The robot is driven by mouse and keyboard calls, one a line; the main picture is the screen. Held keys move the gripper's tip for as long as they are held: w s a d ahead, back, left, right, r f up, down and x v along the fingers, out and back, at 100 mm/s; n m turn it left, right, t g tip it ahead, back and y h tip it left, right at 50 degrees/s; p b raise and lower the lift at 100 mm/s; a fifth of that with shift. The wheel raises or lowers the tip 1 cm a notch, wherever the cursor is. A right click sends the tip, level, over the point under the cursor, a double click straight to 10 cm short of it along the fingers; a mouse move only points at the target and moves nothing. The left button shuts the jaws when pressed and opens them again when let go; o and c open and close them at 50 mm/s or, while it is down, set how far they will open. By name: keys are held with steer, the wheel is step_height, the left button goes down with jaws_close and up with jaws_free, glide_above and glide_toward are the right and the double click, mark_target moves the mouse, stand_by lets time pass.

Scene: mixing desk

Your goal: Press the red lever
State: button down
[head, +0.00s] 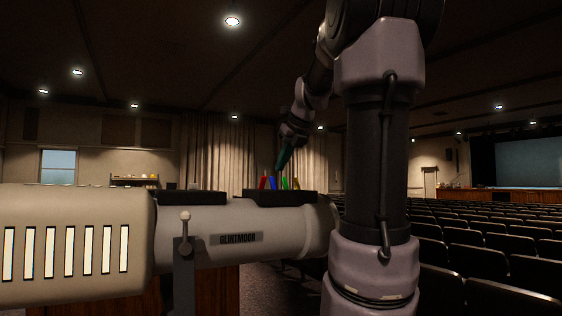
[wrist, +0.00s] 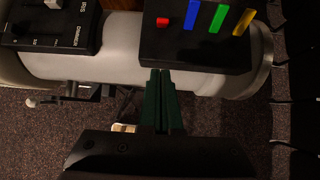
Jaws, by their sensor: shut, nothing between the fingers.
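The red lever (wrist: 162,22) stands at the left end of a row on a black control box (wrist: 185,52). In the wrist view it looks much shorter than the blue, green and yellow levers beside it. In the head view the red lever (head: 263,183) shows small, at the left of the row. My gripper (wrist: 161,72) is shut and empty, its dark green fingers side by side. In the wrist view the fingertips overlap the box's near edge, below the red lever and apart from it. In the head view my gripper (head: 280,171) is above the levers.
The blue (wrist: 191,14), green (wrist: 217,19) and yellow (wrist: 244,22) levers stand close to the right of the red one. Rows of seats (head: 480,240) fill the right.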

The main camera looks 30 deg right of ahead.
mark_target(265, 177)
steer(key=w+f, duration=0.1)
steer(key=w, duration=0.1)
steer(key=w+f, duration=0.1)
steer(key=w, duration=0.1)
steer(key=w+f, duration=0.2)
steer(key=w, duration=0.1)
steer(key=shift+a, duration=0.2)
steer(key=shift+w+r, duration=0.3)
steer(key=shift+w, duration=0.15)
steer(key=shift+w+r, duration=0.4)
steer(key=shift+w, duration=0.05)
steer(key=shift+w+r, duration=0.2)
steer(key=shift+w, duration=0.1)
steer(key=shift+w+a+r+g, duration=0.1)
steer(key=shift+w+r+g, duration=0.1)
steer(key=shift+w+g, duration=0.35)
steer(key=shift+w+r+g, duration=0.15)
steer(key=shift+w+g, duration=0.3)
steer(key=shift+g, duration=0.1)
steer(key=shift+s, duration=0.35)
steer(key=shift+w, duration=0.1)
